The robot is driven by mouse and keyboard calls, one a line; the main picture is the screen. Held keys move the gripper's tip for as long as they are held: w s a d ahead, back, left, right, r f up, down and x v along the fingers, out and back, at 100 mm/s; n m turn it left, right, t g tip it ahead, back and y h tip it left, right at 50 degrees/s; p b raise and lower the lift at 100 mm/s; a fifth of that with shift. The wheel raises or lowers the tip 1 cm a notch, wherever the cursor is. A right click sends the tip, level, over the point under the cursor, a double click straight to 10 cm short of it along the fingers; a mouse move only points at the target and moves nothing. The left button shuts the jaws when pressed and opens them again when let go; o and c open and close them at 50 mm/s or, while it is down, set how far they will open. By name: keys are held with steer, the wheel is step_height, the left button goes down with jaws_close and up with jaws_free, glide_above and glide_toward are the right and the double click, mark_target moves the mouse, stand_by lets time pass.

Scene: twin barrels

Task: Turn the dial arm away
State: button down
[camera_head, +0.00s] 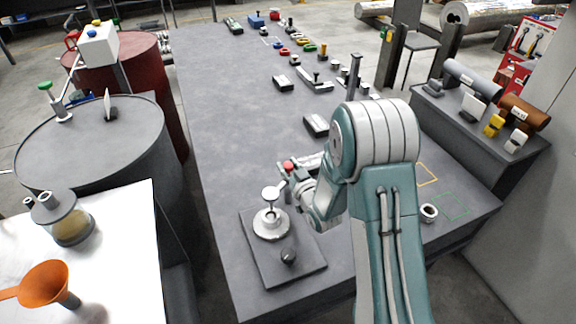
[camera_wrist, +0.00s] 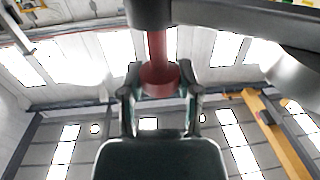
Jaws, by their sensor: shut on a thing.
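The dial stands on a dark square plate (camera_head: 264,264) on the near part of the grey table. It has a pale round hub (camera_head: 270,223) with a small disc (camera_head: 271,193) above it. A red knob (camera_head: 288,167) shows beside my gripper (camera_head: 285,186), just behind the hub. In the wrist view, my gripper (camera_wrist: 159,90) has one finger on each side of a red handle (camera_wrist: 157,55) and is shut on it. The handle meets a dark bar (camera_wrist: 240,22), apparently the dial arm, running right toward a grey rounded part (camera_wrist: 296,70). My wrist partly hides the dial arm in the head view.
A dark block (camera_head: 316,125) and several small items lie farther along the table (camera_head: 225,110). A grey barrel (camera_head: 95,150) and a red barrel (camera_head: 135,70) stand left. A small cup (camera_head: 428,212) is right of my arm.

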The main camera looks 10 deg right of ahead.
steer(key=shift+y, duration=0.3)
steer(key=n+g+y, duration=0.5)
steer(key=n+y, duration=0.1)
steer(key=y, duration=0.1)
steer(key=shift+w+d, duration=0.1)
steer(key=n+g+y, duration=0.1)
steer(key=n+g, duration=0.1)
steer(key=g, duration=0.2)
steer(key=n+g+y, duration=0.2)
steer(key=n+g, duration=0.1)
steer(key=g, duration=0.1)
steer(key=shift+y, duration=0.3)
steer(key=shift+n+g, duration=0.3)
steer(key=shift+n, duration=0.1)
steer(key=shift+c, duration=1.5)
jaws_free()
